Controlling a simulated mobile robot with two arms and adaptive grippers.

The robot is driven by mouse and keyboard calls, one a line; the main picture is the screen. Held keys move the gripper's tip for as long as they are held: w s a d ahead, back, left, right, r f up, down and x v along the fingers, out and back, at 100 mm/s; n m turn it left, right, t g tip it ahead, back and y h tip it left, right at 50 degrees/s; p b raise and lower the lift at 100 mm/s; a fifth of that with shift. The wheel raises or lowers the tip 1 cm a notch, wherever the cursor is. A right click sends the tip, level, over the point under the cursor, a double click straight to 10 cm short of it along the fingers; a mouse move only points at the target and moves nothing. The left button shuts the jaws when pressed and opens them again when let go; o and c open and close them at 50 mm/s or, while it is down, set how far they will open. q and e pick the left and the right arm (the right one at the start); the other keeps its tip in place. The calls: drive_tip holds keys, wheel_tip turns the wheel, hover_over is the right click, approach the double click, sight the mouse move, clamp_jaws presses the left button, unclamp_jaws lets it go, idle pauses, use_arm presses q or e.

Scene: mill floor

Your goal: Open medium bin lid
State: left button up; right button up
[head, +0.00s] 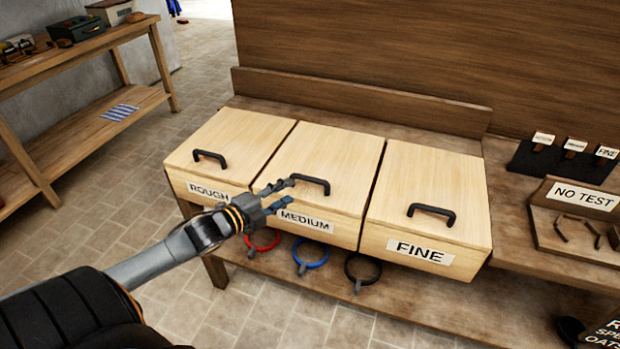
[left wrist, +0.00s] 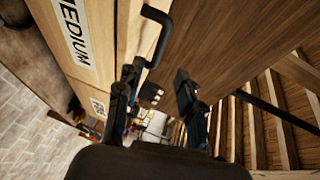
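The medium bin (head: 345,228) is the middle of three pale wooden bins, with a MEDIUM label on its front. Its lid (head: 335,150) is shut, with a black bar handle (head: 312,182) near the front edge. My left gripper (head: 290,190) is open and empty, at the left end of this handle. In the left wrist view the handle (left wrist: 160,38) lies just beyond the tip of the left finger of my gripper (left wrist: 160,78); I cannot tell whether they touch. My right gripper is not in view.
The rough bin (head: 230,145) and fine bin (head: 430,190) stand close on either side, lids shut, with similar handles. Red, blue and black rings (head: 310,252) hang below the bins. A NO TEST tray (head: 583,196) is at right; a wooden shelf (head: 75,125) stands at left.

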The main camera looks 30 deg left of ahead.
sight(308, 180)
use_arm(q)
drive_tip(key=x, duration=0.8)
drive_tip(key=shift+w+a, duration=0.1)
drive_tip(key=shift+w, duration=0.1)
drive_tip(key=shift+w+f, duration=0.2)
drive_tip(key=shift+w, duration=0.55)
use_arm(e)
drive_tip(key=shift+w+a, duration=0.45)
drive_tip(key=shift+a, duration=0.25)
use_arm(q)
drive_tip(key=shift+d, duration=0.2)
clamp_jaws()
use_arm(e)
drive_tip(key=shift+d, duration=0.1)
